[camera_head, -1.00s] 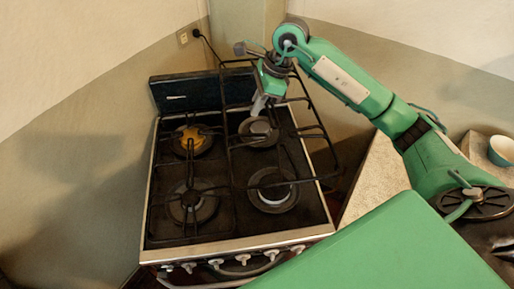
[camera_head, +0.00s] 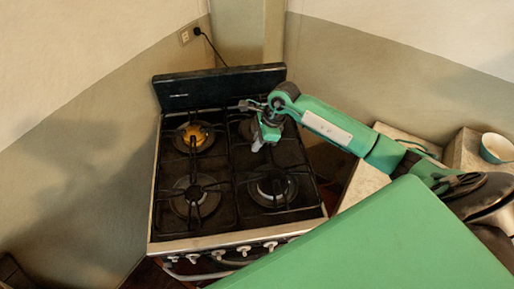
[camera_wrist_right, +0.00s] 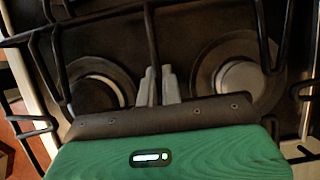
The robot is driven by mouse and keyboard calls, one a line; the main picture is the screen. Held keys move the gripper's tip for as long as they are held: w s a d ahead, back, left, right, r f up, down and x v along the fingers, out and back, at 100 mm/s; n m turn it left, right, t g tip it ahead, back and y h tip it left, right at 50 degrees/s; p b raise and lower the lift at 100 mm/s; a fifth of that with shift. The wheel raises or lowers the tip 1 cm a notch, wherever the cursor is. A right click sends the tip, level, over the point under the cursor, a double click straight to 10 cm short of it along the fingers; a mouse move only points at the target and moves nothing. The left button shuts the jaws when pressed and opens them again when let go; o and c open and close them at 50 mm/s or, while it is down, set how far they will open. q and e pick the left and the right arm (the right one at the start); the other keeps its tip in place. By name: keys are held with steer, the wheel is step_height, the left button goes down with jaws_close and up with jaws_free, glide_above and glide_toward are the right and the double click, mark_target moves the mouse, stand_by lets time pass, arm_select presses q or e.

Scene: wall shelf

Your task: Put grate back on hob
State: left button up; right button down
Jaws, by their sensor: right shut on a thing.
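The black wire grate (camera_wrist_right: 152,35) is in my right gripper (camera_head: 257,146), which is shut on its middle bar. In the right wrist view the gripper's two grey fingertips (camera_wrist_right: 158,87) close around that bar between two burners. In the head view the grate lies low over the right half of the hob (camera_head: 192,245), roughly level with it. I cannot tell whether it touches the hob all round. The gripper hides part of the right rear burner; the right front burner (camera_head: 273,188) shows through the bars. My left gripper is not in view.
The dark raised back panel (camera_head: 220,86) stands behind the hob, near the wall. A white bowl (camera_head: 496,148) is on a block at the right. Control knobs (camera_head: 244,250) line the front.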

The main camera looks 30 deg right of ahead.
step_height(320, 180, down, 3)
steer(key=shift+f+p, duration=0.1)
steer(key=shift+p, duration=0.4)
steer(key=shift+f, duration=0.1)
steer(key=shift+f, duration=0.1)
steer(key=c, duration=1.6)
jaws_free()
steer(key=shift+s, duration=0.1)
